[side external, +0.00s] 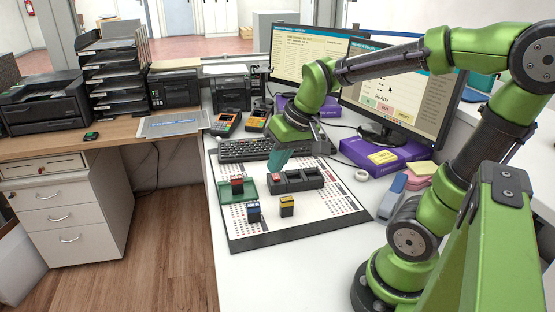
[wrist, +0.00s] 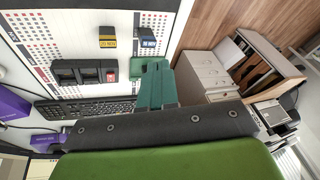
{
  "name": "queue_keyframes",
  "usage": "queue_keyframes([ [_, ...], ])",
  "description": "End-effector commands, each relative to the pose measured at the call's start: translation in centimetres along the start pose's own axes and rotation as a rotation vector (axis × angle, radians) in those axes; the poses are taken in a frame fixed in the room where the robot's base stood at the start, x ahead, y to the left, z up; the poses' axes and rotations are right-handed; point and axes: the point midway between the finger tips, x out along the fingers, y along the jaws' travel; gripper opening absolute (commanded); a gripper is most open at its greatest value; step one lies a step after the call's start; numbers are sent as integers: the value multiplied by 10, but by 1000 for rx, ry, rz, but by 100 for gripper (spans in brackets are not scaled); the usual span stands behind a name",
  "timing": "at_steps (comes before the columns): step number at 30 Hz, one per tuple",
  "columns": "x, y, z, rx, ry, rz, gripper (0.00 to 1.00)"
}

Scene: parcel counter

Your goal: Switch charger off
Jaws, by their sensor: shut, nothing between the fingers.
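The charger (side external: 300,181) is a dark block with several bays on the white mat. A small red part (side external: 275,177) shows at its left end; I cannot tell whether it is lit or which way it is set. In the wrist view the charger (wrist: 80,73) lies left of my fingers, its red part (wrist: 110,75) at the near end. In the wrist view the gripper (wrist: 157,84) hides part of the green tray. I cannot tell whether the fingertips touch the charger.
A green tray (side external: 249,196) with a red block (side external: 237,185) sits left of the charger. A blue block (side external: 253,212) and a yellow block (side external: 287,206) stand in front. A keyboard (side external: 240,149) lies behind, with monitors beyond.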

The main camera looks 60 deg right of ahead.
Motion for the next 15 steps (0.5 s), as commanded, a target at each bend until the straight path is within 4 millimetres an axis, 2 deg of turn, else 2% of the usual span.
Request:
queue_keyframes([
  [1,11,12,-16,-30,-40,30,0],
  [6,48,54,-61,-237,-172,90,0],
  [12,96,117,-104,-609,-347,84,0],
  [15,108,135,-118,-815,-400,55,0],
])
